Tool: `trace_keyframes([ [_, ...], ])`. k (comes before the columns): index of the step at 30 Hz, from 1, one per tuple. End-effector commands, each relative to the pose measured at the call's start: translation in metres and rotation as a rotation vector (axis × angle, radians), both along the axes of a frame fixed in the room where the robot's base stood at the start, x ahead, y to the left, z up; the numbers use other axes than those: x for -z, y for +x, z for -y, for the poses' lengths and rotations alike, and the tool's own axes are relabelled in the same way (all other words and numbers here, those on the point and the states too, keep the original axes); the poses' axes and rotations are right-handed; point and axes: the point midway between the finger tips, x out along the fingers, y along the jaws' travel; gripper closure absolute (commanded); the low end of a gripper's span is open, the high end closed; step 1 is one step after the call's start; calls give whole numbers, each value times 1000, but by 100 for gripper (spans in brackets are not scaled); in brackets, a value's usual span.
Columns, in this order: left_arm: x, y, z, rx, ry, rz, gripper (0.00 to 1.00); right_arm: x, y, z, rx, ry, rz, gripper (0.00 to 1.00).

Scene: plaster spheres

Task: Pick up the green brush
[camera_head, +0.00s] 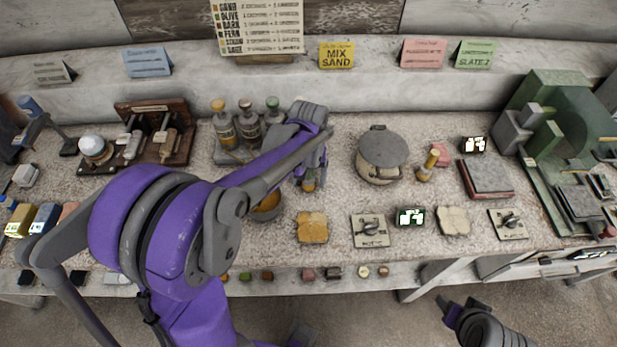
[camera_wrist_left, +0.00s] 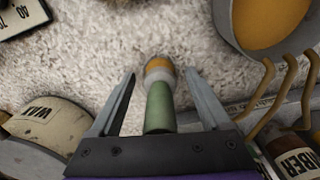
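The green brush (camera_wrist_left: 158,108) shows in the left wrist view, with a green handle, a pale metal band and an orange-tan end. Its handle lies between the two spread fingers of my left gripper (camera_wrist_left: 165,88), with clear gaps on both sides. In the head view my left gripper (camera_head: 310,172) points down over the bench, behind the bowl. An orange-tan tip (camera_head: 309,186) shows just below it; most of the brush is hidden there by my arm. Part of my right arm, purple and grey, shows low at the right; its fingers cannot be made out.
A bowl with amber contents (camera_head: 267,206) is close to the left gripper. Labelled bottles (camera_head: 249,124) stand in a rack behind. A round tin marked WAX (camera_wrist_left: 45,125) is near the left finger. A lidded pot (camera_head: 382,150) stands to the right. Tiles and dial plates line the front.

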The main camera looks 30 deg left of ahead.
Motion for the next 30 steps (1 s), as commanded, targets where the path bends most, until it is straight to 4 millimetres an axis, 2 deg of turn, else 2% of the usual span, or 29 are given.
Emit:
trace_keyframes([
  [1, 0, 0, 0, 0, 0, 0, 30, 0, 0, 0, 0, 0, 0, 43],
  [12, 0, 0, 0, 0, 0, 0, 96, 0, 0, 0, 0, 0, 0, 43],
  [13, 0, 0, 0, 0, 0, 0, 100, 0, 0, 0, 0, 0, 0, 43],
  [23, -6, 0, 0, 0, 0, 0, 100, -1, 0, 0, 0, 0, 0, 43],
  [26, -20, 0, 0, 0, 0, 0, 100, -2, 1, 0, 0, 0, 1, 43],
  [30, -49, 0, 0, 0, 0, 0, 100, -5, 2, 0, 0, 0, 3, 43],
])
